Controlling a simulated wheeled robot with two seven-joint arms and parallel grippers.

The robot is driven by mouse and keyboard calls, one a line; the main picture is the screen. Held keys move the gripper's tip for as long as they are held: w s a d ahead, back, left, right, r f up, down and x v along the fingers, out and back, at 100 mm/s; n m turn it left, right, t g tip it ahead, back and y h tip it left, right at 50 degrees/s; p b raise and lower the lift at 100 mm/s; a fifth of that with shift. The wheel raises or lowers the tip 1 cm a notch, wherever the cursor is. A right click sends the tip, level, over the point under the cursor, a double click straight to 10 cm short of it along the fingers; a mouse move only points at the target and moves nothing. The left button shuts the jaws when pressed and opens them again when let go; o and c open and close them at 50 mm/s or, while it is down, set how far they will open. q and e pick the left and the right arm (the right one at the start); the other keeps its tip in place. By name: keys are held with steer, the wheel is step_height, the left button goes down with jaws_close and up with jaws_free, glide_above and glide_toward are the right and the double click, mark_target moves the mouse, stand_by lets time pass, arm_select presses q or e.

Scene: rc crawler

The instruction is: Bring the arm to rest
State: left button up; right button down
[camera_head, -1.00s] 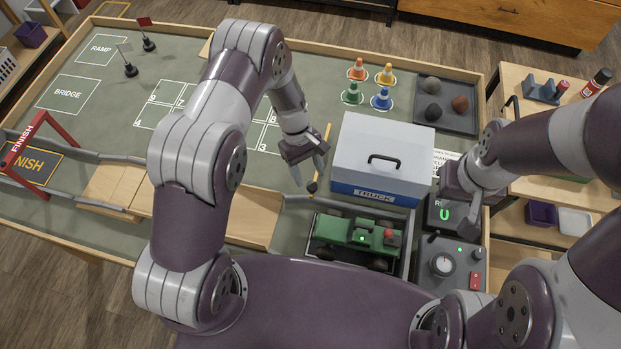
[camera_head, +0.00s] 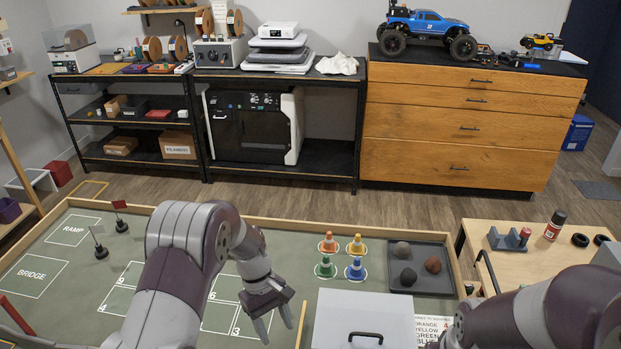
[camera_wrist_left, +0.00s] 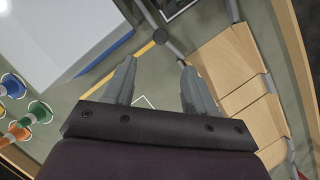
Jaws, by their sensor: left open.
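My left gripper (camera_head: 275,322) hangs over the green mat of the course table, its fingers apart and empty. In the left wrist view its two grey fingers (camera_wrist_left: 156,85) stand open above the mat, with nothing between them.
A white truck box (camera_head: 335,310) stands right of my left gripper. Several cones, including an orange one (camera_head: 328,243), and a tray of rocks (camera_head: 445,275) lie behind it. Small flags (camera_head: 120,218) stand at left. A wooden ramp (camera_wrist_left: 225,65) is near the fingers.

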arm_select(q)
steer(key=s+a+r+m+t+y, duration=0.1)
steer(key=s+a+r+m+t, duration=0.1)
steer(key=s+r+m, duration=0.2)
steer(key=s+a+r+m+t+y, duration=0.2)
steer(key=s+r, duration=0.4)
steer(key=s, duration=0.4)
steer(key=a+m, duration=0.1)
steer(key=m, duration=0.1)
steer(key=shift+s+a+r+m+t, duration=0.2)
steer(key=shift+s+a+m+t, duration=0.1)
steer(key=shift+s+m, duration=0.1)
steer(key=shift+s, duration=0.1)
